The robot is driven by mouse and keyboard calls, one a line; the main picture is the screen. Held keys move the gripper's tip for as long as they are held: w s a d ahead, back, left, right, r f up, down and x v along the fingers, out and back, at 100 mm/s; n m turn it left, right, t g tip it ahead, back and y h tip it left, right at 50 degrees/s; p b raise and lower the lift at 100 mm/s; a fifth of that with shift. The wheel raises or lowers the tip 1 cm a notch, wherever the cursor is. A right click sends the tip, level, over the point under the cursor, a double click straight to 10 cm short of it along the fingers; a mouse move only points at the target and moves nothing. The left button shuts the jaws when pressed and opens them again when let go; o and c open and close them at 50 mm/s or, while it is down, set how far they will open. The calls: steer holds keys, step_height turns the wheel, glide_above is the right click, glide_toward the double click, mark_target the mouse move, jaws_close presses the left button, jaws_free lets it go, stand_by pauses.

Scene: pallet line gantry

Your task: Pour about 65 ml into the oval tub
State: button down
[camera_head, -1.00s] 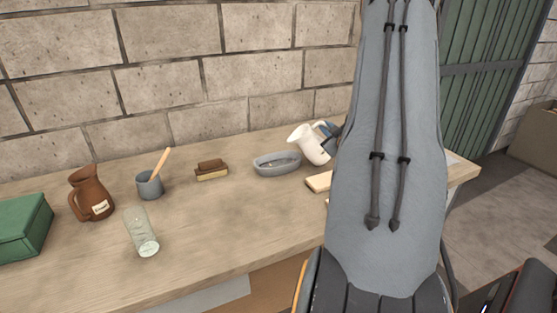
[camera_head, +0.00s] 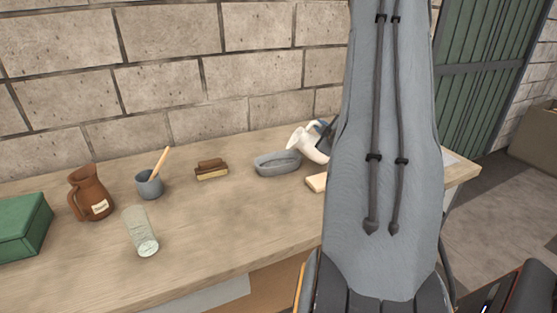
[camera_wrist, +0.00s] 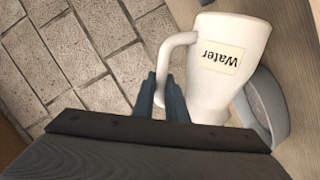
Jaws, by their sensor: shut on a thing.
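A white pitcher (camera_head: 308,143) tilts steeply to the left, its mouth over the right part of the grey oval tub (camera_head: 278,163). In the wrist view the white pitcher (camera_wrist: 222,65) carries a label reading "Water", and its handle runs between my gripper's fingers. My gripper (camera_wrist: 168,92) is shut on the handle; in the head view it is mostly hidden behind my arm. The rim of the oval tub (camera_wrist: 270,110) shows behind the pitcher in the wrist view. No stream of water can be made out, and the tub's content is unclear.
On the bench (camera_head: 215,225) stand a brown jug (camera_head: 91,194), a grey cup with a wooden stick (camera_head: 150,186), a clear glass (camera_head: 141,232), a brush (camera_head: 211,169) and a green box (camera_head: 20,228). A pale block (camera_head: 317,183) lies close to the tub. A brick wall (camera_head: 160,70) rises behind.

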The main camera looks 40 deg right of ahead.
steer(key=shift+w+a+r+n, duration=0.25)
steer(key=shift+w+a+n, duration=0.15)
steer(key=shift+a+n, duration=0.2)
stand_by(0.6)
steer(key=shift+w+a+r+n, duration=0.3)
steer(key=shift+a+r+n, duration=0.1)
steer(key=shift+r+n, duration=0.1)
stand_by(2.0)
steer(key=shift+s+d+f, duration=0.15)
steer(key=shift+d+f, duration=0.05)
steer(key=shift+f, duration=0.1)
steer(key=shift+s+d+f+m, duration=0.25)
steer(key=shift+s+d+m, duration=0.1)
steer(key=shift+d+m, duration=0.25)
steer(key=shift+s+d+f+m, duration=0.3)
steer(key=shift+d+m, duration=0.15)
steer(key=shift+m, duration=0.15)
steer(key=shift+s+d+r+m, duration=0.1)
steer(key=shift+m, duration=0.3)
steer(key=shift+s+d+m, duration=0.15)
steer(key=shift+d+m, duration=0.1)
steer(key=shift+m, duration=0.15)
steer(key=shift+s+d+m+t, duration=0.15)
steer(key=shift+d+m+t, duration=0.1)
steer(key=shift+m+t, duration=0.05)
